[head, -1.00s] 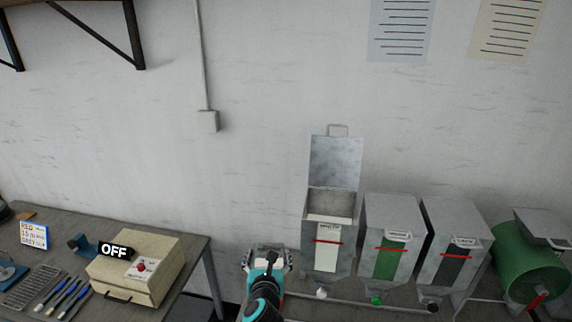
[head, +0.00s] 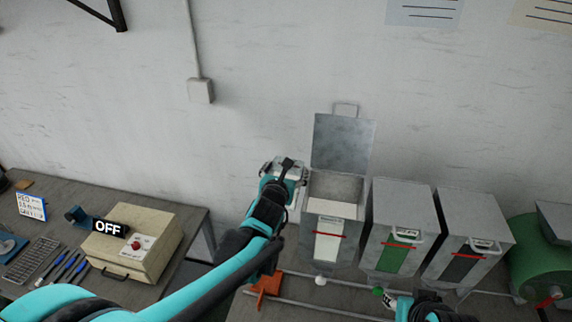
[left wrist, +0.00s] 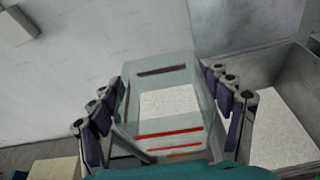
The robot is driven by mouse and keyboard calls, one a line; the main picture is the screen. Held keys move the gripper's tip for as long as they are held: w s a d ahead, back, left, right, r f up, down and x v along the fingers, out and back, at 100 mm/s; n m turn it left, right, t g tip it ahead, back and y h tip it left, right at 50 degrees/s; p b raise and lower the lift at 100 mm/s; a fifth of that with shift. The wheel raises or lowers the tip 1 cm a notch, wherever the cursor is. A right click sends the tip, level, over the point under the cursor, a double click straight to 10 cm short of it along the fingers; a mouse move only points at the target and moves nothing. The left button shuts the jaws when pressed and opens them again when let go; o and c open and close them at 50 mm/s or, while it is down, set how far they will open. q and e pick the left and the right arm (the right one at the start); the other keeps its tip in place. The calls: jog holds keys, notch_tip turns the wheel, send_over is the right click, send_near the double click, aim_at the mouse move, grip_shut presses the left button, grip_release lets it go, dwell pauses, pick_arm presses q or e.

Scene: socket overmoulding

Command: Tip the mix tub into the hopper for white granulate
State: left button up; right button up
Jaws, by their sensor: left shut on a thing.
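My left gripper (head: 283,175) is shut on the clear mix tub (head: 268,167), raised just left of the white-granulate hopper (head: 326,243). In the left wrist view the gripper's dark fingers (left wrist: 168,112) clasp the tub (left wrist: 160,62) from both sides. The tub has red lines and pale material shows through it; its exact tilt is unclear. The hopper's lid (head: 343,143) stands open, and pale granulate (left wrist: 268,130) shows inside, right of the tub. A teal and black part of my right arm shows at the bottom edge; its fingers cannot be made out.
Closed hoppers with a green window (head: 393,258) and a dark window (head: 456,268) stand to the right, then a green drum (head: 535,262). A bench (head: 190,222) at left carries a beige box (head: 130,255). An orange piece (head: 265,287) lies low below my left arm.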

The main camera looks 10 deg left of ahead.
pick_arm(q)
jog(key=d+m, duration=0.1)
jog(key=d, duration=0.1)
jog(key=d+f+m+y+b, duration=0.1)
jog(key=shift+w+m, duration=0.25)
jog(key=shift+m, duration=0.05)
jog(key=shift+d+f+m, duration=0.15)
jog(key=shift+d+m, duration=0.15)
jog(key=shift+m, duration=0.1)
jog(key=shift+s+d+m+y, duration=0.1)
jog(key=shift+d+m+y, duration=0.25)
jog(key=shift+m+y, duration=0.25)
jog(key=d+r+m+t+y+b, duration=0.2)
jog(key=d+m+b, duration=0.4)
jog(key=m, duration=0.6)
jog(key=shift+d+t+y, duration=0.3)
jog(key=shift+d+t, duration=0.4)
jog(key=shift+d, duration=0.3)
